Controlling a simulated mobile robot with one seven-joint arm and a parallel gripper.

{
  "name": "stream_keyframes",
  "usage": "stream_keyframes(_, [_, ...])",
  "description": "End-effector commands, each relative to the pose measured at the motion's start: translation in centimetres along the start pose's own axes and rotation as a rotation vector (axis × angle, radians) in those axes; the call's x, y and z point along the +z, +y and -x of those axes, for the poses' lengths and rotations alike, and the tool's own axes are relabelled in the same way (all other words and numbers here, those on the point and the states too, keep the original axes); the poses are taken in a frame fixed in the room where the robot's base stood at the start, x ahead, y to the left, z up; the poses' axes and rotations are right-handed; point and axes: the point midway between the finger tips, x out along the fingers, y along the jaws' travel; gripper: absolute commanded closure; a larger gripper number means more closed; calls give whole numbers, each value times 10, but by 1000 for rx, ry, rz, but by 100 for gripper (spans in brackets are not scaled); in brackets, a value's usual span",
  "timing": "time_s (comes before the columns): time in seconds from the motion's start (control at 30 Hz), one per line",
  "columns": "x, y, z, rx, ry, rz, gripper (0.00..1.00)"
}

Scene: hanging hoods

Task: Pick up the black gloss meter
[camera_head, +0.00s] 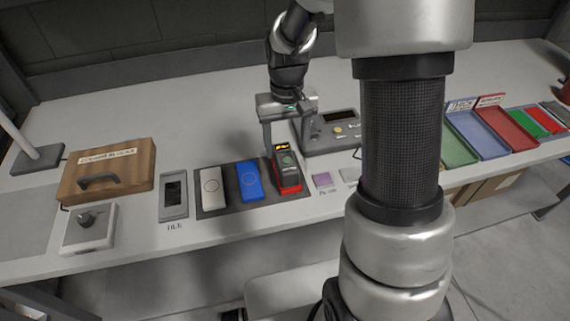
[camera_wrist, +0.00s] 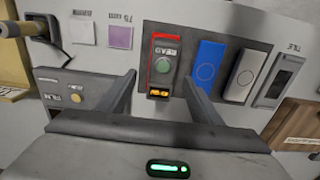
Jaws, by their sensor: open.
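The black gloss meter (camera_head: 287,169) is a small dark block with a green round button and a lit orange display. It appears to stand on a red panel (camera_head: 290,189) at the right end of a dark tray (camera_head: 223,205). In the wrist view the gloss meter (camera_wrist: 161,79) lies ahead of the fingers, its red surround showing along its edges. My gripper (camera_head: 287,147) is open and empty, pointing down over the gloss meter. In the wrist view the fingers of my gripper (camera_wrist: 160,78) appear on either side of the meter; contact cannot be told.
A blue panel (camera_head: 250,181) and a white panel (camera_head: 211,182) lie left of the meter. A grey instrument with a display (camera_head: 328,135) stands close behind right. A wooden case (camera_head: 107,168) and coloured trays (camera_head: 475,135) stand farther off.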

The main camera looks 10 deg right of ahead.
Motion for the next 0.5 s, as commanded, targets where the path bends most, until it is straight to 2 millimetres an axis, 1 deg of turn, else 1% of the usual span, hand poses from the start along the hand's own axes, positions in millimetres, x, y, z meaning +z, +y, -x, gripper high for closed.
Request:
stream_keyframes(0.17, [1,-1,-12,0,-2,1,41])
stream_keyframes(0.4, [2,-4,-47,0,-4,1,41])
stream_keyframes(0.5, [2,-3,-56,0,-2,1,41])
